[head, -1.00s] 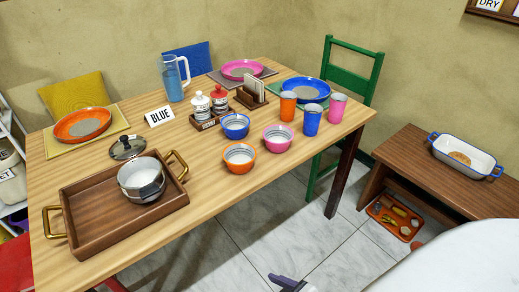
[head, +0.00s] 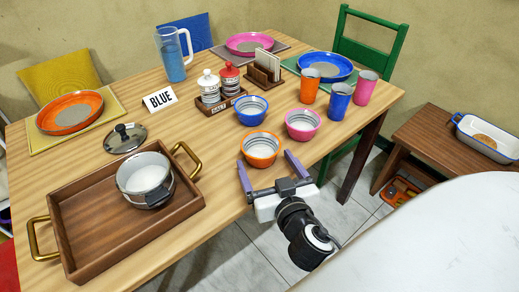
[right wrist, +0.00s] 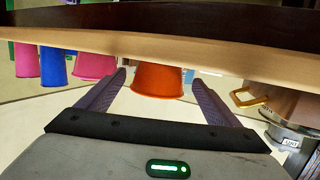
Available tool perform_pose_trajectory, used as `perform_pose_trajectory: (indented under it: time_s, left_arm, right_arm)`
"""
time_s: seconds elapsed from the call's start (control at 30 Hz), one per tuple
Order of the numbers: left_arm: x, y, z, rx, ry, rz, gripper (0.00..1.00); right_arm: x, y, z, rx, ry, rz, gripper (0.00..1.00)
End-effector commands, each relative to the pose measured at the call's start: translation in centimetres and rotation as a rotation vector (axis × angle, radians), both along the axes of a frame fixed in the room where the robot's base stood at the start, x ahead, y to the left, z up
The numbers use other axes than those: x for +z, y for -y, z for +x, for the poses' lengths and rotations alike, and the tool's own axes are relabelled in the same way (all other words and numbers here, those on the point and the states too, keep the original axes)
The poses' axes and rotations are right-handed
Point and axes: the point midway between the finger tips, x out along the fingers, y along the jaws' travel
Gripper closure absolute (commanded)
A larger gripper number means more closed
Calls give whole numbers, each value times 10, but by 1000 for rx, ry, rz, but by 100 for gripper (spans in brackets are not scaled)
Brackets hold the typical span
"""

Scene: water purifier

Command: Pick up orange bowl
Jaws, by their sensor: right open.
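The orange bowl (head: 260,149) stands upright near the front edge of the wooden table, with grey stripes inside. My right gripper (head: 266,163) is open at that edge, its two purple fingers pointing toward the bowl, one on each side of its near rim. In the right wrist view the orange bowl (right wrist: 157,80) appears upside down, between and beyond the open fingers (right wrist: 160,80). Nothing is held, and contact cannot be made out. My left gripper is not in view.
A pink bowl (head: 302,124) stands close right of the orange bowl, and a blue bowl (head: 251,110) behind it. A wooden tray (head: 80,236) with a pot (head: 143,178) is to the left. Several cups stand at the right, including a blue cup (head: 338,102).

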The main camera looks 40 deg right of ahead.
Motion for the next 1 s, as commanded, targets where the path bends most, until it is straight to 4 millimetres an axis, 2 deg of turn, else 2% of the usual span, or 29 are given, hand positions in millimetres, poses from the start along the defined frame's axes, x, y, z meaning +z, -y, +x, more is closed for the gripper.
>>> perform_pose_trajectory:
  time_s: [0.4,0.67,0.73,0.97,1.0]
  left_arm:
    - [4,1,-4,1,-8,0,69]
    - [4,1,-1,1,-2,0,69]
    - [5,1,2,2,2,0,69]
    - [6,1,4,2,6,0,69]
    - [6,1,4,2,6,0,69]
  right_arm:
    - [-12,16,46,2,-2,-2,14]
    - [-13,18,50,0,-2,0,14]
    - [-13,17,50,0,-2,0,21]
    - [-13,17,49,0,-3,-1,60]
    - [-13,17,50,0,-2,-2,61]
